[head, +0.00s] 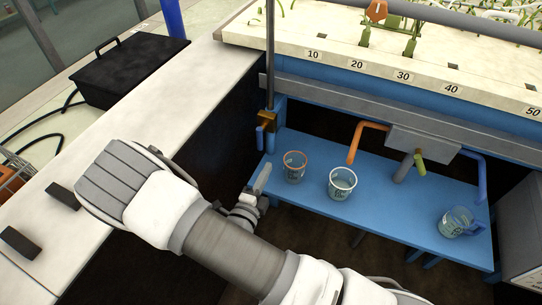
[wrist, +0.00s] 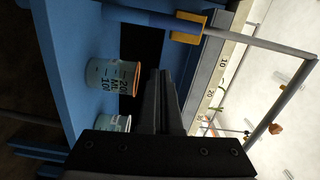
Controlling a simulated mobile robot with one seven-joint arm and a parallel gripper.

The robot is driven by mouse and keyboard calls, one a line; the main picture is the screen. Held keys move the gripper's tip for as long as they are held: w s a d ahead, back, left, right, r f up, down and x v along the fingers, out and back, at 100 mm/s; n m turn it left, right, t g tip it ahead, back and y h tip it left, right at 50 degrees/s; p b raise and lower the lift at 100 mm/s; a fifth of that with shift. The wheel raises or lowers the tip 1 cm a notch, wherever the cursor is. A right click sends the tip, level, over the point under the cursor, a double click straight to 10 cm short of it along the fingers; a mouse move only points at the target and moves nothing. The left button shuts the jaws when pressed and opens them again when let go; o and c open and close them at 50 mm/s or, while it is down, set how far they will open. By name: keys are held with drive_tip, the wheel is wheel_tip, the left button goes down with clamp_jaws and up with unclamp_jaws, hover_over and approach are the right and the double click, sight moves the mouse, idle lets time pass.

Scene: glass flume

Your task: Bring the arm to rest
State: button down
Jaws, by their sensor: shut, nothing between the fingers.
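My gripper (head: 263,172) is small and partly hidden behind my arm in the head view, at the left end of the blue bench. In the wrist view its dark fingers (wrist: 161,80) are together with nothing between them. My arm reaches across the lower left of the head view, its elbow above the pale counter. A clear beaker with an orange rim (head: 295,167) stands on the bench just right of my gripper; it also shows in the wrist view (wrist: 110,77). The gripper appears apart from it.
The blue bench (head: 400,208) also holds a second beaker (head: 342,183) and a jug (head: 456,222) at right. An orange pipe (head: 366,138) and a grey upright rod (head: 270,60) stand nearby. The flume's numbered ledge (head: 375,70) lies above. The pale counter (head: 150,105) bears dark blocks.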

drive_tip(key=v, duration=0.4)
drive_tip(key=s+d+r+m+g+h+p, duration=0.25)
drive_tip(key=d+r+m+g, duration=0.65)
drive_tip(key=m, duration=0.6)
drive_tip(key=s+d+r+m+g+h+p, duration=0.25)
drive_tip(key=d+r+m+g, duration=0.35)
drive_tip(key=d+r+m, duration=0.55)
drive_tip(key=s+r+m+t+y+p, duration=0.1)
drive_tip(key=s+r+m+y+p, duration=0.2)
drive_tip(key=r+m, duration=0.6)
drive_tip(key=s+a+r+m+t+y+p, duration=0.1)
drive_tip(key=s+r+m+t+y+p, duration=0.1)
drive_tip(key=s+r+m+y, duration=0.4)
wheel_tip(320, 180, up, 5)
drive_tip(key=m+y+p, duration=0.1)
drive_tip(key=m, duration=0.9)
drive_tip(key=shift+f+y, duration=0.25)
drive_tip(key=shift+y, duration=0.05)
